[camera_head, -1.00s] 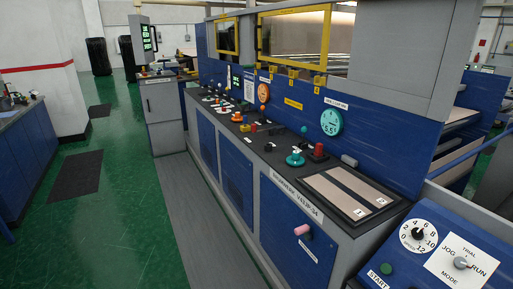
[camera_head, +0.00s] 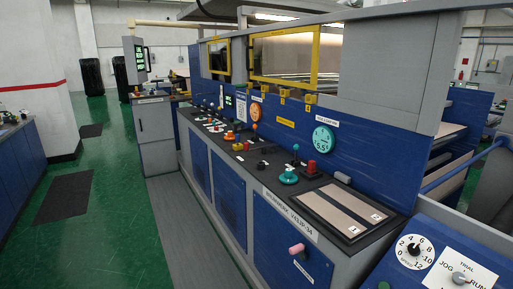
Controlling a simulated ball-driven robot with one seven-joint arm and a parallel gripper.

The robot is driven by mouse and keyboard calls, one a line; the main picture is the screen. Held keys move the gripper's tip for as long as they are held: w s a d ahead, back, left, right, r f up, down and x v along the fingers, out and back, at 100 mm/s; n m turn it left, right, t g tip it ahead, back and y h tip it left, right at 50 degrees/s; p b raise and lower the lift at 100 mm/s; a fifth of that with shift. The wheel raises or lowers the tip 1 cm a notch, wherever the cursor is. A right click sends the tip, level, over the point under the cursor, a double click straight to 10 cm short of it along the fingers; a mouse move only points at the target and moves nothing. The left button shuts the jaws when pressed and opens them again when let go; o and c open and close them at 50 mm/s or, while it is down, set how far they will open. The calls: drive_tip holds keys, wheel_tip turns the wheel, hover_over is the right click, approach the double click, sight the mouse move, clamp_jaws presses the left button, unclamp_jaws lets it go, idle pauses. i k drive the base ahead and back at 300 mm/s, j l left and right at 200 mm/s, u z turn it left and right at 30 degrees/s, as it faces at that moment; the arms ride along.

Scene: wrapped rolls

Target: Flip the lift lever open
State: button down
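A long blue and grey machine console (camera_head: 215,187) runs from the middle distance toward the lower right. No label that I can read says lift, so I cannot tell for sure which control is the lift lever. A pink handle (camera_head: 296,249) sticks out of the blue front panel, above a white label too small to read. On the console top, a small blue-knobbed lever (camera_head: 296,148) stands upright near a teal knob (camera_head: 288,177) and a red control (camera_head: 311,168). My gripper is not in view.
A round teal gauge (camera_head: 323,139) is on the back panel. A dial panel (camera_head: 411,250) with a JOG/RUN mode switch (camera_head: 458,278) stands at the lower right. The green floor (camera_head: 115,230) left of the console is open, with dark mats (camera_head: 64,198) on it.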

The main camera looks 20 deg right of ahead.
sight(246, 143)
drive_tip(key=i+u, duration=0.35)
drive_tip(key=i, duration=1.35)
drive_tip(key=i+z, duration=0.1)
drive_tip(key=i, duration=0.5)
drive_tip(key=i+j+z, duration=0.1)
drive_tip(key=i, duration=0.55)
drive_tip(key=i+j+z, duration=0.1)
drive_tip(key=i+j, duration=0.15)
drive_tip(key=i, duration=0.35)
drive_tip(key=i+j+z, duration=0.2)
drive_tip(key=i+z, duration=0.2)
drive_tip(key=i+j+z, duration=0.35)
drive_tip(key=i, duration=0.15)
drive_tip(key=i+j+z, duration=0.4)
